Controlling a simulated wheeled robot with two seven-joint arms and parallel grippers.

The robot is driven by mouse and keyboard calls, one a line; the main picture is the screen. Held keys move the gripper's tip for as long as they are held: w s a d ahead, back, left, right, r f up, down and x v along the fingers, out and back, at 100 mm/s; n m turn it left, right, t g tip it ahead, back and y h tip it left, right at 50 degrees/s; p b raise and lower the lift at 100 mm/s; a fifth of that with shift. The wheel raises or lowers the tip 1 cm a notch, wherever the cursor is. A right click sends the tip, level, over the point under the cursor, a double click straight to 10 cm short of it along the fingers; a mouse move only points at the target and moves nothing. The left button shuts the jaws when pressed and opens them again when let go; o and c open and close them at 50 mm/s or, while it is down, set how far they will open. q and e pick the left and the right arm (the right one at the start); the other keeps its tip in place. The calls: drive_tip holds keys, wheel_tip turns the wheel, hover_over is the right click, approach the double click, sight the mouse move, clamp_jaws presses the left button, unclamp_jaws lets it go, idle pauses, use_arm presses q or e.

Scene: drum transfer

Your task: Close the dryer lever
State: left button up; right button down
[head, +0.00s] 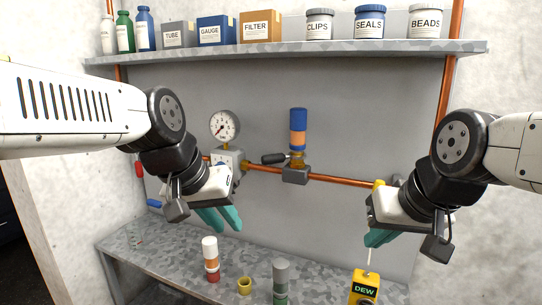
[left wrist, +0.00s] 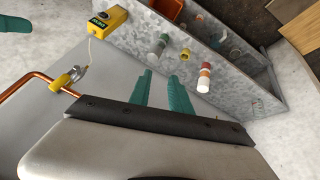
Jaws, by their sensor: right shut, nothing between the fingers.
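The dryer (head: 298,128) is an upright cylinder with blue and orange bands, mounted on the copper pipe at the back wall. Its lever (head: 273,158) has a dark handle that points left from the dryer's base, roughly along the pipe. My left gripper (head: 222,222) is left of and below the lever, apart from it. Its teal fingers stand apart with nothing between them in the left wrist view (left wrist: 160,76). My right gripper (head: 378,238) is shut and empty, right of and below the dryer. The left wrist view does not show the dryer or lever.
A pressure gauge (head: 224,126) stands left of the dryer. The copper pipe (head: 340,181) runs right to a yellow fitting (head: 378,185). Several small containers and a yellow DEW meter (head: 364,288) are on the bench (head: 150,245). A loaded shelf (head: 400,47) is above.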

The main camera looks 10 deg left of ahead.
use_arm(q)
drive_tip(key=w+h, duration=0.1)
drive_tip(key=w, duration=0.1)
drive_tip(key=w+d+r+g+h, duration=0.1)
drive_tip(key=w, duration=0.2)
drive_tip(key=w+d+r+n+g+h, duration=0.1)
drive_tip(key=w, duration=0.2)
drive_tip(key=shift+w+r, duration=0.15)
drive_tip(key=shift+w, duration=0.05)
clamp_jaws()
drive_tip(key=h, duration=0.7)
approach(275, 159)
wheel_tip(275, 159, down, 2)
drive_tip(key=s, duration=0.2)
drive_tip(key=w+a+t+h, duration=0.2)
drive_tip(key=w+a+h, duration=0.2)
drive_tip(key=w+a, duration=0.4)
drive_tip(key=d+f, duration=0.2)
drive_tip(key=d, duration=0.9)
drive_tip(key=shift+s+d, duration=0.35)
drive_tip(key=shift+s, duration=0.15)
